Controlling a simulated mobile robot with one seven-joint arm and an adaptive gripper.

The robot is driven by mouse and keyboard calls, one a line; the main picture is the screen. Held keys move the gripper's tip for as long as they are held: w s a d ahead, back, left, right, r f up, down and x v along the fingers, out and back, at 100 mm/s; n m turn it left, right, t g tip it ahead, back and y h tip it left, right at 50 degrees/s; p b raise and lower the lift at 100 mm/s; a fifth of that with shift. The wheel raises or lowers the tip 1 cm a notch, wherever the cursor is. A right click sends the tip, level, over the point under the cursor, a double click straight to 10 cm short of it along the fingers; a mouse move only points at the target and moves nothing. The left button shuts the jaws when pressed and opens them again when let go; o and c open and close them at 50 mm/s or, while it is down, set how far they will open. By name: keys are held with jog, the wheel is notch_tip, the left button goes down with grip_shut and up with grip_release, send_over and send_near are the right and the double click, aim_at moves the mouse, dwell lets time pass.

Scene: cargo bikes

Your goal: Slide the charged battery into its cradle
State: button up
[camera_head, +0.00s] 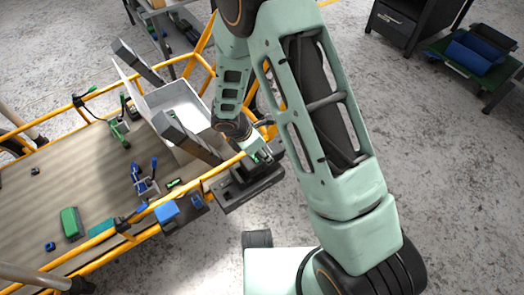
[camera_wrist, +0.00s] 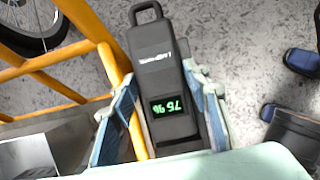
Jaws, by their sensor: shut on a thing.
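The black battery (camera_wrist: 158,55) has a loop handle at its far end and a lit green display that appears upside down in the wrist view. My gripper (camera_wrist: 163,82) is shut on the battery, with a blue-padded finger on each long side. In the head view my gripper (camera_head: 258,154) is beside the yellow rail of the cargo bike. A dark, tray-like holder (camera_head: 252,192), seemingly the cradle, sits just below it outside the rail. I cannot tell whether the battery touches it.
The yellow bike rail (camera_wrist: 110,65) runs close along the battery's left. A pale open bin (camera_head: 150,99) and upright grey posts stand beside my arm. Small tools and a green box (camera_head: 70,222) lie on the bike's deck.

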jog(key=shift+f+b, duration=1.2)
jog(key=shift+f, duration=0.15)
dwell(0.3)
jog(key=o, duration=1.4)
jog(key=shift+c, duration=0.2)
